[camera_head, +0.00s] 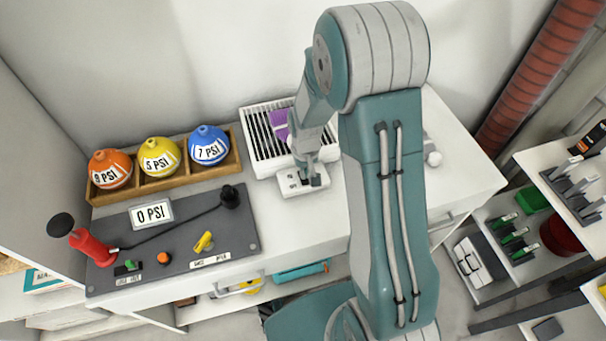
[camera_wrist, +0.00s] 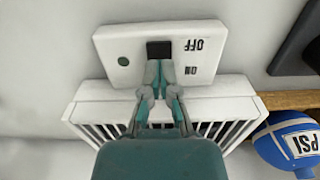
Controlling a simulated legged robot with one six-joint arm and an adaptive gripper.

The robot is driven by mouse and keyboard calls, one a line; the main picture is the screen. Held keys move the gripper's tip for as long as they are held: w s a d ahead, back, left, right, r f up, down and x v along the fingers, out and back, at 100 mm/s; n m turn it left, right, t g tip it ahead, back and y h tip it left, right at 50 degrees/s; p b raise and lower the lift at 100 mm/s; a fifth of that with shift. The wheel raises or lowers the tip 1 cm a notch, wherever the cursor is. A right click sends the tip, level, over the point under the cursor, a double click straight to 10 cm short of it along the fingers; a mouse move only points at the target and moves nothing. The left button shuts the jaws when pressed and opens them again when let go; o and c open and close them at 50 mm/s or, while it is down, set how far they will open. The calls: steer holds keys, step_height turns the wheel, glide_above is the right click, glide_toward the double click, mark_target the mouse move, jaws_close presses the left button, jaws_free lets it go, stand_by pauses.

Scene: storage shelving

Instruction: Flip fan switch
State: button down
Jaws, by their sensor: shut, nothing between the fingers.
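The fan switch is a white box (camera_wrist: 205,60) with a dark rocker (camera_wrist: 158,49), OFF and ON lettering, and a small green-grey dot. My gripper (camera_wrist: 158,65) is shut and empty, its fingertips at the near edge of the rocker; I cannot tell whether they touch it. In the head view, the switch box (camera_head: 294,184) sits on the white counter in front of the white slatted fan unit (camera_head: 262,150). My gripper (camera_head: 309,177) is over the box there, hiding part of it. The fan unit (camera_wrist: 90,112) also shows in the wrist view, partly hidden by my gripper.
Left of the fan, a wooden tray (camera_head: 165,188) holds orange, yellow and blue PSI balls. A grey panel (camera_head: 175,235) with a red pump (camera_head: 90,246), hose and small switches lies in front of it. Free counter (camera_head: 315,225) lies in front of the switch box. Shelves stand at right.

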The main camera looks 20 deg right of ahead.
steer(key=shift+r, duration=2.75)
steer(key=shift+r, duration=0.25)
step_height(320, 180, up, 9)
steer(key=t, duration=0.1)
glide_above(305, 180)
steer(key=s, duration=0.3)
steer(key=s+r+t, duration=0.2)
steer(key=s+r, duration=0.2)
steer(key=r, duration=0.2)
steer(key=s+r+t, duration=0.2)
steer(key=s+r, duration=0.6)
steer(key=s, duration=0.4)
steer(key=shift+s+a+t, duration=0.3)
steer(key=shift+s+a, duration=0.1)
